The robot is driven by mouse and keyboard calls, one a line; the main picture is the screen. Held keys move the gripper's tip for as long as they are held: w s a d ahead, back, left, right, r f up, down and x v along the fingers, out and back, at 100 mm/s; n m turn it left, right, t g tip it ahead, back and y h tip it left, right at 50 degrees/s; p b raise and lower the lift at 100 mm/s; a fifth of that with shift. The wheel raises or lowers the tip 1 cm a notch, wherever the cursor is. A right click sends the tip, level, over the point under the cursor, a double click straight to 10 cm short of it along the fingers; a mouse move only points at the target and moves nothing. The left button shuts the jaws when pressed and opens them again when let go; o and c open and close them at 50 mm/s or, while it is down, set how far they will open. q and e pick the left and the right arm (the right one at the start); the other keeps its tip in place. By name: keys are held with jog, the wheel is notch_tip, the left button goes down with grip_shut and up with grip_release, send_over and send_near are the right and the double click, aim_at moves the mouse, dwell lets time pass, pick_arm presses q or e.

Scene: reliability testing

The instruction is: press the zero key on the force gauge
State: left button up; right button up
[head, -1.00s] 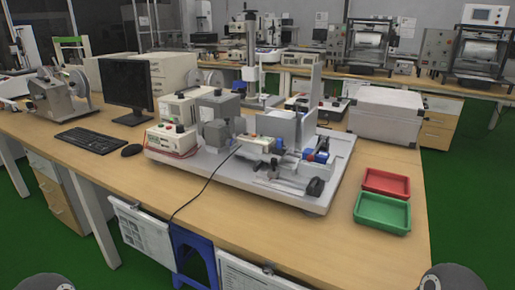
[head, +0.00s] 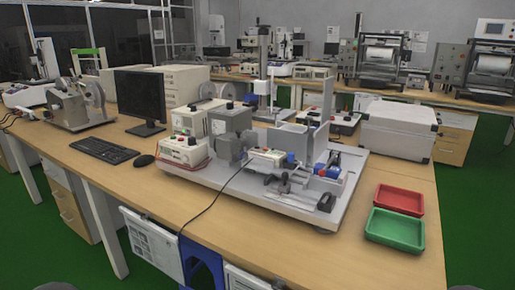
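A small beige boxed instrument (head: 266,157) with coloured keys and a blue end looks like the force gauge. It lies flat near the front of a grey test rig's base plate (head: 215,180), and a black cable runs from it over the table's front edge. Its separate keys are too small to read, so I cannot tell which is the zero key. Neither gripper shows in the head view. Only slivers of dark rounded parts, probably of my arms, show at the bottom edge, well apart from the instrument.
The wooden table (head: 300,242) is clear in front of the rig. A red tray (head: 399,208) and a green tray (head: 394,240) sit to its right. A monitor (head: 139,97), keyboard (head: 104,149) and mouse (head: 143,160) stand left. A grey case (head: 398,128) lies behind right.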

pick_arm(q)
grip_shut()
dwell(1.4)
